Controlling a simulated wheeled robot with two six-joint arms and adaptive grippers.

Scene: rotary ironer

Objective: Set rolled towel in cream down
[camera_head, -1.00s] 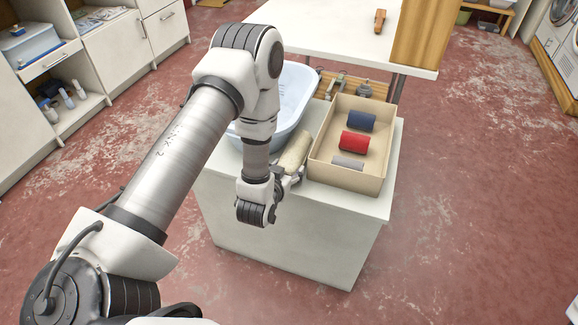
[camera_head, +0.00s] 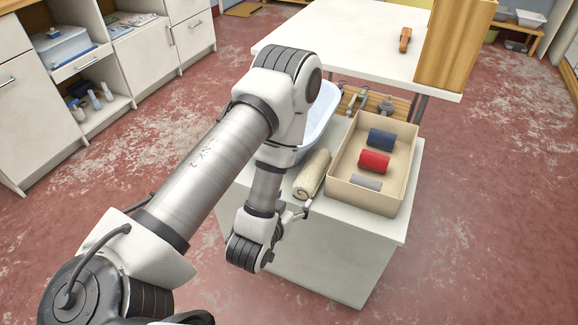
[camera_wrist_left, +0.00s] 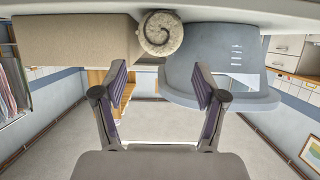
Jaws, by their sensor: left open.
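The cream rolled towel (camera_head: 313,173) lies on the white cabinet top (camera_head: 335,211), between the cardboard box and the blue basin. Its spiral end also shows at the top of the left wrist view (camera_wrist_left: 160,33). My left gripper (camera_head: 300,211) is at the front edge of the cabinet, in front of the towel and apart from it. In the left wrist view its two fingers (camera_wrist_left: 160,76) are spread with nothing between them. My left arm hides part of the basin. My right gripper is not in view.
The open box (camera_head: 339,187) holds a navy roll (camera_head: 381,139), a red roll (camera_head: 374,161) and a grey roll (camera_head: 366,183). The blue basin (camera_head: 319,118) stands behind the towel. A white table (camera_head: 345,50) is beyond. Shelving stands at left.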

